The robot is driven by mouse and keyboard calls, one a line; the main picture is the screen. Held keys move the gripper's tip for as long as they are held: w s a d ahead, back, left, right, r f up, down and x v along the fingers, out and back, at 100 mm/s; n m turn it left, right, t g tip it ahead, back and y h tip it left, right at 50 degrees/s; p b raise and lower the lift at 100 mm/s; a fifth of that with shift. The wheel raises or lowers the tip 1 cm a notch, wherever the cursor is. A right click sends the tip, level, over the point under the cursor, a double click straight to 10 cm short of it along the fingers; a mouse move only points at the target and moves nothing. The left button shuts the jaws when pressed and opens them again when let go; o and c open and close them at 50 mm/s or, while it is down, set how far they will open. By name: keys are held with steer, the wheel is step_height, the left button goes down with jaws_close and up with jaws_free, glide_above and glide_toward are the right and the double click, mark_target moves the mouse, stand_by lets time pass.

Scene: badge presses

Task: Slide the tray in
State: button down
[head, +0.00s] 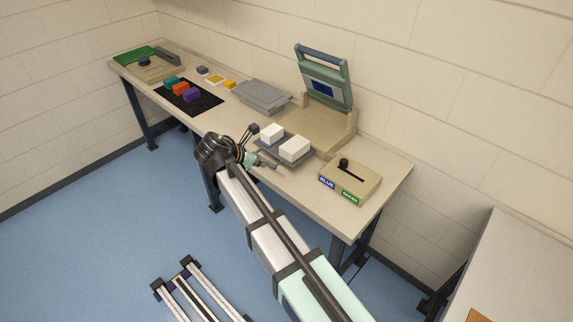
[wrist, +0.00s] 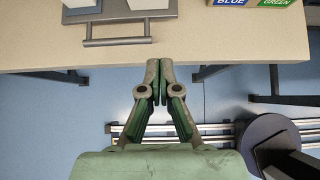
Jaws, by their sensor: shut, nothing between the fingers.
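The grey tray (head: 278,148) sticks out at the front of the beige press (head: 322,128), whose green lid (head: 324,80) stands raised. Two white blocks (head: 272,132) (head: 294,149) sit on the tray. In the wrist view the tray (wrist: 113,12) is at the top left, with its bar handle (wrist: 118,41) facing me near the table edge. My gripper (wrist: 159,63) is shut and empty, its tips just off the table edge, to the right of the handle and apart from it. In the head view the gripper partly overlaps the tray's front.
A beige box (head: 350,180) with a black lever and BLUE and GREEN labels stands to the right of the tray. A flat grey unit (head: 263,96) lies left of the press. Coloured blocks (head: 181,90) sit on a black mat farther left.

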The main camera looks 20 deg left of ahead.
mark_target(288, 161)
steer(key=p+x, duration=0.2)
steer(key=x, duration=0.7)
steer(key=shift+w+f+p, duration=0.15)
steer(key=shift+w+p, duration=0.1)
steer(key=shift+p, duration=0.1)
steer(key=shift+w+d+p, duration=0.3)
steer(key=shift+w, duration=0.25)
steer(key=shift+w+d+p, duration=0.25)
steer(key=shift+w, duration=0.3)
steer(key=shift+w+d+f, duration=0.2)
steer(key=shift+w+d, duration=0.2)
steer(key=shift+w, duration=0.35)
steer(key=shift+w, duration=0.1)
